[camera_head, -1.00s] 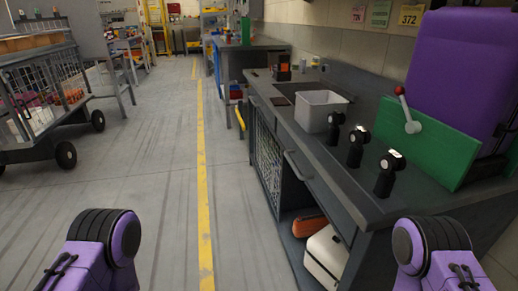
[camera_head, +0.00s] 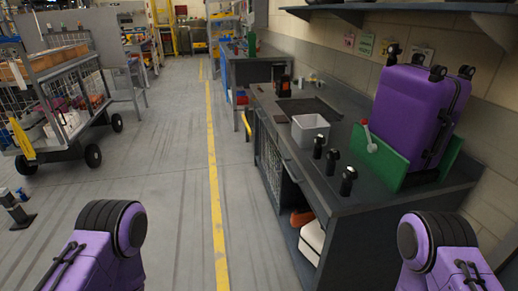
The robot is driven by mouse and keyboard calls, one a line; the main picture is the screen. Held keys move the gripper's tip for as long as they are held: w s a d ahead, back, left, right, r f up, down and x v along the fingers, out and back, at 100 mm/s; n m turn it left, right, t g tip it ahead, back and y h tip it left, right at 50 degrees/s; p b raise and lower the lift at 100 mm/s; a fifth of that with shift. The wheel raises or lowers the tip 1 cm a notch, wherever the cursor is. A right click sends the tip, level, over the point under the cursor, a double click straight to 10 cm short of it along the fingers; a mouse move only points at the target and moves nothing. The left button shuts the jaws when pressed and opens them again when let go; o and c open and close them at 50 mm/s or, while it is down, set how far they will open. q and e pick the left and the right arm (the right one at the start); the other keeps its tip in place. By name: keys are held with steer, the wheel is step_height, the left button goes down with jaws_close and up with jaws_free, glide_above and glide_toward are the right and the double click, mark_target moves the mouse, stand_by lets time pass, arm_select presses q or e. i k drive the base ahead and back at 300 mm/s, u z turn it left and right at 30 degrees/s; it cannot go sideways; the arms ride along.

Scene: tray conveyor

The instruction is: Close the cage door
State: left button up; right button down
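A wheeled cage cart (camera_head: 88,135) with grey wire-mesh sides stands at the left, holding small items on its lower deck and a wooden tray on top. A mesh panel (camera_head: 268,160) also shows on the front of the grey workbench on the right. I cannot tell which mesh part is the cage door, or how far any door is open. Purple and black parts of my two arms show at the lower left and lower right. Both grippers are outside the view.
The workbench (camera_head: 345,195) carries a white bin (camera_head: 310,130), three black devices (camera_head: 331,161) and a purple suitcase (camera_head: 415,115) in a green holder (camera_head: 392,160). An orange item and a white case sit underneath. Open floor with a yellow line (camera_head: 215,190) lies between bench and cart.

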mark_target(278, 206)
steer(key=u, duration=0.7)
steer(key=i, duration=1.35)
steer(key=u, duration=0.7)
steer(key=i, duration=2.1)
steer(key=z, duration=1.25)
steer(key=i, duration=1.4)
steer(key=z, duration=1)
